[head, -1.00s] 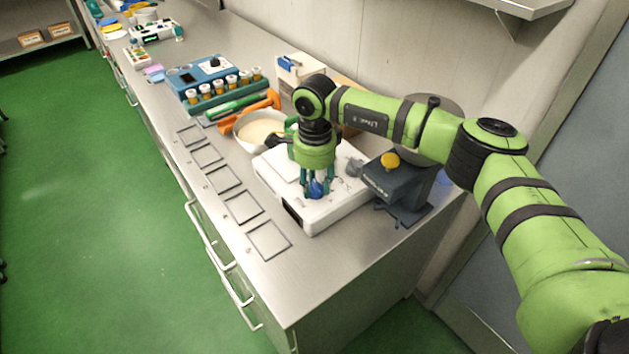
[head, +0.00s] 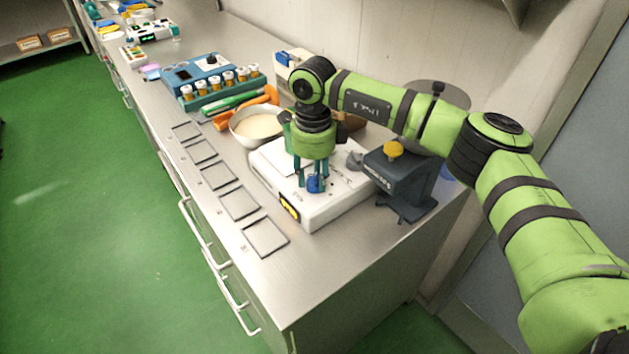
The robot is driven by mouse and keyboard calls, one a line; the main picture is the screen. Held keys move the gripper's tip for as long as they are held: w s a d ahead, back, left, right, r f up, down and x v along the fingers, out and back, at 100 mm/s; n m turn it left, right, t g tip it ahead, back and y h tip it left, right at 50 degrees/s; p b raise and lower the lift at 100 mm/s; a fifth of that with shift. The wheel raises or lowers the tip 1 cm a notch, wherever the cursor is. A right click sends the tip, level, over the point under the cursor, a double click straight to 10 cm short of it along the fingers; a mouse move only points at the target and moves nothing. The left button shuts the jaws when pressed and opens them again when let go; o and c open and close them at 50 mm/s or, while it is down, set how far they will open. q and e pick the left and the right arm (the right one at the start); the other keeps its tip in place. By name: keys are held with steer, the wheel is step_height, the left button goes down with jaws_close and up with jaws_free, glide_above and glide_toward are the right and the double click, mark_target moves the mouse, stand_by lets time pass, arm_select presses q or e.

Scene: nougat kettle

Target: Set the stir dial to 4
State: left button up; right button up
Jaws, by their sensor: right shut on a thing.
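A white machine (head: 339,203) stands on the steel counter with a small display (head: 290,207) on its front edge, lit yellow-orange. A blue dial (head: 314,184) sits on its top near the front. My right gripper (head: 311,186) points straight down from above, with its fingers on either side of the blue dial and shut on it. The dial's scale and pointer are too small to read. A second, grey knob (head: 354,160) sits farther back on the machine. My left gripper is not in view.
A bowl of pale contents (head: 258,126) is behind on the left. A blue rack with several vials (head: 213,83) is farther back. Square outlines (head: 265,237) mark the front counter.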

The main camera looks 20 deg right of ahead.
steer(key=m+b, duration=0.3)
steer(key=m, duration=0.3)
steer(key=shift+w, duration=0.15)
steer(key=m+b, duration=0.1)
steer(key=m, duration=0.2)
steer(key=shift+r, duration=0.1)
steer(key=shift+w+d+r+m+b, duration=0.1)
steer(key=shift+m+b, duration=0.25)
steer(key=shift+m, duration=0.75)
steer(key=shift+r, duration=0.1)
steer(key=o, duration=1.1)
steer(key=shift+f, duration=0.2)
